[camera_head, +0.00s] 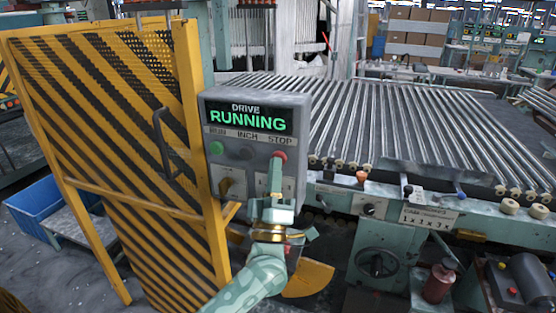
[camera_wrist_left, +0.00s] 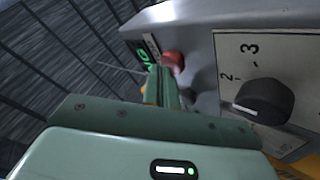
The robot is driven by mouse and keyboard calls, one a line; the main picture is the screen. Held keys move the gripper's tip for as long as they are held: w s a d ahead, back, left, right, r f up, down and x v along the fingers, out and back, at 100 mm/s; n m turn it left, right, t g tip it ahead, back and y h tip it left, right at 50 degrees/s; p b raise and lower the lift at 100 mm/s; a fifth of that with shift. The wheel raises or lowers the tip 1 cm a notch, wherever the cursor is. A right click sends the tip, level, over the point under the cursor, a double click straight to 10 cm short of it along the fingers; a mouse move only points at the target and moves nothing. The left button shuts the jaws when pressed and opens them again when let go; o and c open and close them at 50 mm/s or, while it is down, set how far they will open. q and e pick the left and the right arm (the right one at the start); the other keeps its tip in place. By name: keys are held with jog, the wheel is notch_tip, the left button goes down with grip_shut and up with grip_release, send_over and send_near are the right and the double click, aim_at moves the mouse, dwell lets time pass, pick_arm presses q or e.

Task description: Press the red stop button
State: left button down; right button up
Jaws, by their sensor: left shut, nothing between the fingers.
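The red stop button (camera_head: 280,155) is at the upper right of the grey control box (camera_head: 245,112), under the label STOP. My left gripper (camera_head: 276,164) is shut and empty, pointing up at the box face. Its tips are at the lower edge of the red button in the head view and hide part of it. In the left wrist view the red button (camera_wrist_left: 174,62) shows just beyond the fingertips (camera_wrist_left: 158,72). I cannot tell whether they touch. My right gripper is not in view.
A green button (camera_head: 216,148) and a dark INCH button (camera_head: 246,153) sit left of the stop button. A black knob (camera_wrist_left: 262,98) is right of my fingers in the wrist view. A yellow-black striped guard (camera_head: 120,130) stands left; a roller conveyor (camera_head: 400,125) lies right.

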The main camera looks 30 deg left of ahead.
pick_arm(q)
jog(key=shift+w, duration=0.2)
jog(key=shift+s+r, duration=0.1)
jog(key=shift+s, duration=0.05)
dwell(0.5)
jog(key=shift+s+d+p, duration=0.2)
jog(key=shift+s+p, duration=0.3)
jog(key=shift+s, duration=0.25)
jog(key=s+p, duration=0.1)
jog(key=s, duration=0.1)
jog(key=s+d+p, duration=0.1)
jog(key=s, duration=0.1)
jog(key=shift+s, duration=0.4)
jog(key=shift+w+d, duration=0.1)
jog(key=shift+d, duration=0.05)
dwell(0.4)
